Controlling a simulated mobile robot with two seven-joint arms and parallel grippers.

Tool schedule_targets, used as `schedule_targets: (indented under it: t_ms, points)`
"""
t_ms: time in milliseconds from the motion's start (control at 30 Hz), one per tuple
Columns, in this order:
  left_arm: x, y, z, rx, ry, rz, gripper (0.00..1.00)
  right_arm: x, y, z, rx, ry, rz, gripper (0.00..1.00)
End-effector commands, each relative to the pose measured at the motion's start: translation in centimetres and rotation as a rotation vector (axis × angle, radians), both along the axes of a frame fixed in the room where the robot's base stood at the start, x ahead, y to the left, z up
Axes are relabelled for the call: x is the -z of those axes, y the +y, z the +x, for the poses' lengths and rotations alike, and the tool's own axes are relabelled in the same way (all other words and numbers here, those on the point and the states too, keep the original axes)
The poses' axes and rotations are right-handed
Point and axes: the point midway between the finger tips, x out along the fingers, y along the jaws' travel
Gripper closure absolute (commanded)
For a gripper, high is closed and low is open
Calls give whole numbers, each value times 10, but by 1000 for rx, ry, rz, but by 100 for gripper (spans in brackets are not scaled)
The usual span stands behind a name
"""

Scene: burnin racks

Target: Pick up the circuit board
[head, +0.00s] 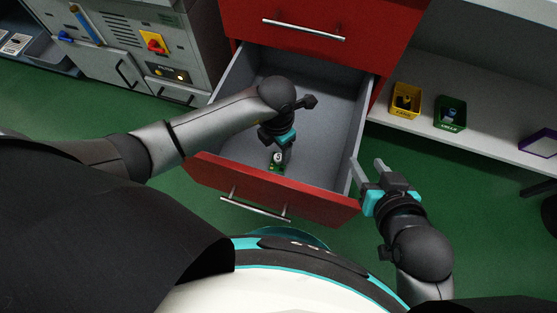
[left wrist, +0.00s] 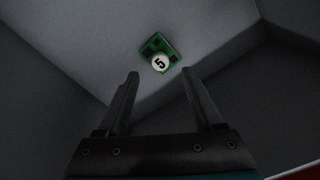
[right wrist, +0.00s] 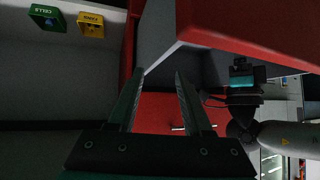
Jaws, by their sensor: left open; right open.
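A small green circuit board (head: 277,162) with a round white label lies on the grey floor of the open red drawer (head: 270,186), close to its front panel. In the left wrist view the board (left wrist: 160,50) shows a "5" on its label and lies beyond the fingertips. My left gripper (head: 283,154) reaches down into the drawer, just above and beside the board. In the left wrist view the left gripper (left wrist: 160,82) is open and empty. My right gripper (head: 368,168) is open and empty outside the drawer's right front corner; it also shows in the right wrist view (right wrist: 162,78).
A yellow bin (head: 405,101) and a green bin (head: 450,113) stand on the white shelf (head: 490,142) at right. A grey machine (head: 130,50) stands at back left. The drawer's side walls rise around my left gripper.

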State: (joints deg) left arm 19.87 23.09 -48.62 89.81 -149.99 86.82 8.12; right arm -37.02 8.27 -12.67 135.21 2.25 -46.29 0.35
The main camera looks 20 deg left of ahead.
Motion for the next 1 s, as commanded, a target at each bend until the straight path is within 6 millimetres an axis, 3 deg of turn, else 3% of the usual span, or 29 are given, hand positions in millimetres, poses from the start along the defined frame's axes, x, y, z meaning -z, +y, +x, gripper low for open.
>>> schedule_targets:
  t_ms: [500, 1000]
  points:
    - [22, -2, 1, 0, 1, 1, 32, -9, 30, 8, -21, -251, 142, 50]
    - [41, -2, 1, 0, -1, 1, 32, -24, 46, 4, -16, -448, 265, 50]
